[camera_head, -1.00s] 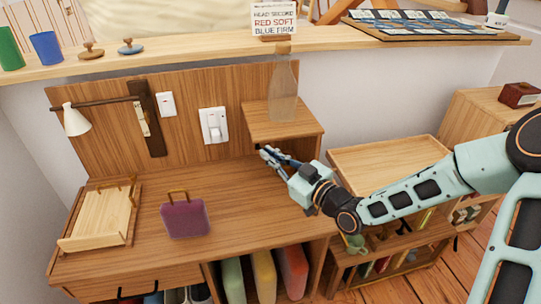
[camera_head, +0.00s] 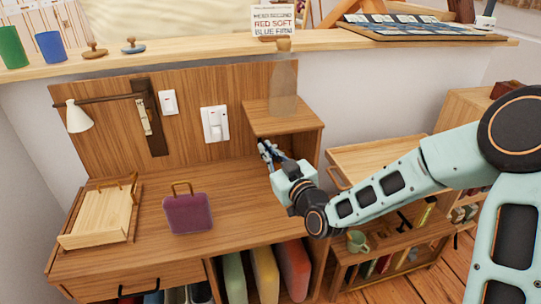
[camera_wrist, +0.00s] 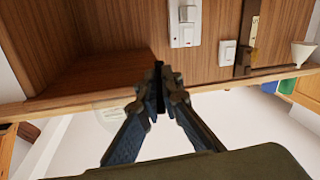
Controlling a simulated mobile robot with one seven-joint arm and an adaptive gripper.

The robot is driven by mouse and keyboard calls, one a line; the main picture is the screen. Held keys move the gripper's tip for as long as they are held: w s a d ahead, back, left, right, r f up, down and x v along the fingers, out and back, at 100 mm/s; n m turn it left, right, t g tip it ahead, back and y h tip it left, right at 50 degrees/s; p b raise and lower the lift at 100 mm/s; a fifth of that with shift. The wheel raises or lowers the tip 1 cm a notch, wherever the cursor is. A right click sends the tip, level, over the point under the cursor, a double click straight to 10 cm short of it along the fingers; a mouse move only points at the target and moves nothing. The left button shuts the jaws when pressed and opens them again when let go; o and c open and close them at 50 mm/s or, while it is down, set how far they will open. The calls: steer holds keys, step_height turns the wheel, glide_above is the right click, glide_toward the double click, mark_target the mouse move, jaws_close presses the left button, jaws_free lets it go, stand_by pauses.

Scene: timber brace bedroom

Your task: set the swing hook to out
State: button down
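A dark upright wooden plate (camera_head: 150,118) is fixed to the desk's back panel, at left in the head view. A dark bar reaches left from it to a white lamp shade (camera_head: 77,117). A small pale piece (camera_head: 143,117) hangs against the plate; I cannot tell which part is the swing hook. The plate (camera_wrist: 246,35) and shade (camera_wrist: 303,52) also show at the right of the wrist view. My gripper (camera_head: 267,149) is over the desk's right side, by the small shelf, well right of the plate. In the wrist view its fingertips (camera_wrist: 159,78) are together, holding nothing visible.
A raised shelf (camera_head: 283,118) carrying a clear bottle (camera_head: 284,88) stands beside my gripper. Two white switches (camera_head: 214,124) (camera_head: 168,102) are on the panel. A purple bag (camera_head: 188,213) and a pale tray (camera_head: 97,218) sit on the desk.

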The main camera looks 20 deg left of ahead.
steer(key=shift+s+a+m+t+h+b, duration=0.3)
steer(key=shift+a+m+t+h+b, duration=0.1)
steer(key=shift+m+t+h+b, duration=0.5)
steer(key=shift+h, duration=0.4)
steer(key=shift+r+t+b, duration=0.1)
steer(key=shift+t+b, duration=0.2)
steer(key=shift+m, duration=0.3)
steer(key=c, duration=2.4)
jaws_free()
steer(key=v, duration=0.7)
steer(key=shift+s+d, duration=0.15)
steer(key=shift+s, duration=0.1)
